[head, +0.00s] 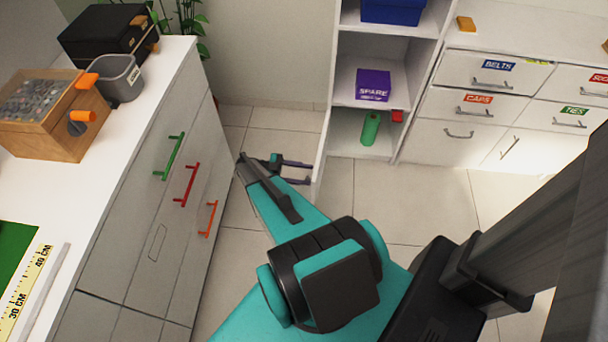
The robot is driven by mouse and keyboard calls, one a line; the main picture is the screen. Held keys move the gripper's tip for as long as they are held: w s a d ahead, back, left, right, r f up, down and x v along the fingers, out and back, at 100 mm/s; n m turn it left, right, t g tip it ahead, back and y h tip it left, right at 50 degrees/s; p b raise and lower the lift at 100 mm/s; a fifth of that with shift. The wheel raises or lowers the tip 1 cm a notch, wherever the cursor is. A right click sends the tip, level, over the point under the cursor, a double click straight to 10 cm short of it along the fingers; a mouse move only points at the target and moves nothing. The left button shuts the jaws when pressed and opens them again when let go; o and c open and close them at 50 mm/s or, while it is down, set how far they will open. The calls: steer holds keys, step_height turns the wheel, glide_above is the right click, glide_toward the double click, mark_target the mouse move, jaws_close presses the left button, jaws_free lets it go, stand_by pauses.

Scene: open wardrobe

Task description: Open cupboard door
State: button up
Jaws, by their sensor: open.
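A tall white cupboard (344,66) stands at the back with its shelves exposed. A narrow white door panel (321,158) stands out from its left side, seen nearly edge-on. A dark purple handle (298,165) shows on the left of this panel. My gripper (259,162) is open, low over the floor, left of the panel and close to the handle. I cannot tell whether it touches the handle. My teal arm hides part of the floor and of the panel's lower surroundings.
A white cabinet (190,100) on the left has green, red and orange handles facing my gripper. Drawers (487,82) labelled belts and caps stand at right. Shelves hold a purple box (373,85) and green bottle (370,130). Tiled floor (400,200) shows between.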

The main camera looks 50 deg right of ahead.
steer(key=s+a+r, duration=0.1)
steer(key=s+a, duration=1)
steer(key=shift+a+r+p, duration=0.2)
steer(key=shift+r+p, duration=0.15)
steer(key=shift+s, duration=0.1)
stand_by(0.4)
